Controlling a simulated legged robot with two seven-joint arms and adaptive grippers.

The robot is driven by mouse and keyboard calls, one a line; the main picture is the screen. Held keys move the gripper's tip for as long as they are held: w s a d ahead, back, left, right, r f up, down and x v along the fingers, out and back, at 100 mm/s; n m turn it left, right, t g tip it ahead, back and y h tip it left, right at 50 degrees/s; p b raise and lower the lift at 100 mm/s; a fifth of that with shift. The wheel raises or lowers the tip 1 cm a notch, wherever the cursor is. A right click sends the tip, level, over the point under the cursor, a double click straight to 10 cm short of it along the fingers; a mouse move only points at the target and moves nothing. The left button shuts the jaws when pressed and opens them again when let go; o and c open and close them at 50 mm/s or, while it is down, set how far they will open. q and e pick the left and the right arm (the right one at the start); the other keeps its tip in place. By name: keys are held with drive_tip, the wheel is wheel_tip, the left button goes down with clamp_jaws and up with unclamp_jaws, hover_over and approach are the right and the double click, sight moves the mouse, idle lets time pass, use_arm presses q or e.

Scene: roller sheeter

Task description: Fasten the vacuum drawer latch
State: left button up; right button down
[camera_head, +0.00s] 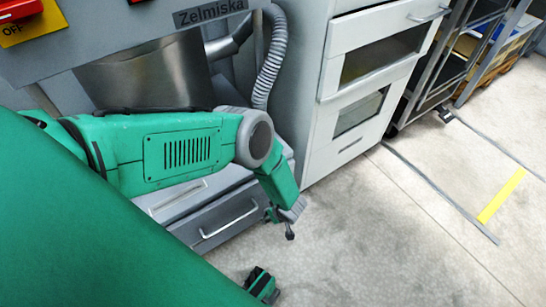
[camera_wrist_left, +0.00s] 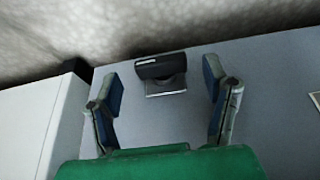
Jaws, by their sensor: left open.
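In the left wrist view, the latch (camera_wrist_left: 162,70) is a small dark handle on a light metal base, fixed to a flat grey panel (camera_wrist_left: 275,80). My left gripper (camera_wrist_left: 162,90) is open, with one finger on each side of the latch and a gap to each. In the head view, my left arm reaches in from the left, and its gripper (camera_head: 284,214) is by the right end of a grey drawer (camera_head: 222,222) with a bar handle. The latch cannot be made out clearly there.
A white cabinet (camera_head: 318,130) stands right of the drawer. A ribbed grey hose (camera_head: 272,62) hangs above. A dark rack (camera_head: 440,70) stands at the upper right. The floor (camera_head: 390,245) is clear at the lower right. A green and black part, probably mine, shows at the bottom.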

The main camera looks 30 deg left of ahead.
use_arm(q)
drive_tip(key=shift+x, duration=0.75)
drive_tip(key=shift+a, duration=0.1)
use_arm(e)
drive_tip(key=shift+f, duration=0.5)
use_arm(q)
drive_tip(key=shift+a, duration=0.1)
drive_tip(key=shift+c, duration=1.3)
drive_tip(key=c, duration=0.9)
use_arm(e)
drive_tip(key=shift+r, duration=0.1)
